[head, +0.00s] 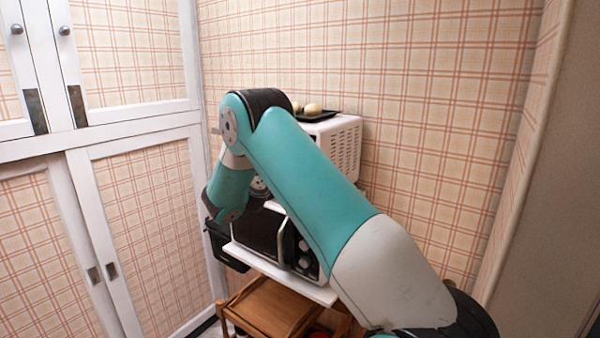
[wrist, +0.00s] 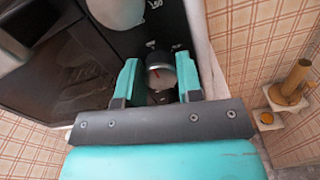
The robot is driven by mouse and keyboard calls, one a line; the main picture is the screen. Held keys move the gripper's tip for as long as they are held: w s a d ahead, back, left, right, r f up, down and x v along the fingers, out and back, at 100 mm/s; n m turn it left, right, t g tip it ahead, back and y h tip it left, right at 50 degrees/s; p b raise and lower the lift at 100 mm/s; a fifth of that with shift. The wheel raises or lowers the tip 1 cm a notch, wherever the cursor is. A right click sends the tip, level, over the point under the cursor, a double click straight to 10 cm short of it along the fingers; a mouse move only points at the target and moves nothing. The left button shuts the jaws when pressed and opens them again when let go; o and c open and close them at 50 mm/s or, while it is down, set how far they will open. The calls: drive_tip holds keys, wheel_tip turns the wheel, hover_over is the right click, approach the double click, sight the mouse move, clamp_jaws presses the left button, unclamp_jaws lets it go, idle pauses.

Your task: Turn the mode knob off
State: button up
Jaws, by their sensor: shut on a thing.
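In the wrist view, a round knob (wrist: 160,74) with a light face and a red pointer line sits between the two teal fingers of my gripper (wrist: 158,80). The fingers are shut on its sides. A second light knob (wrist: 118,10) shows at the top edge on the same dark panel, with small white markings between them. In the head view, the white microwave-like oven (head: 338,150) has a dark front with two knobs (head: 303,254) visible. My arm covers part of the front and hides my fingertips there. I cannot tell which knob is the mode knob.
A dark tray (head: 318,117) with round pale items lies on the oven. The oven stands on a white shelf (head: 285,276) above a wooden tray (head: 270,305). White-framed cabinet doors (head: 140,200) are at left. Plaid wall (head: 430,120) is behind.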

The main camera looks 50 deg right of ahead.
drive_tip(key=shift+f, duration=0.1)
idle(0.3)
drive_tip(key=o, duration=0.9)
drive_tip(key=shift+w+a, duration=0.1)
drive_tip(key=shift+f+b, duration=0.1)
drive_tip(key=shift+b, duration=0.3)
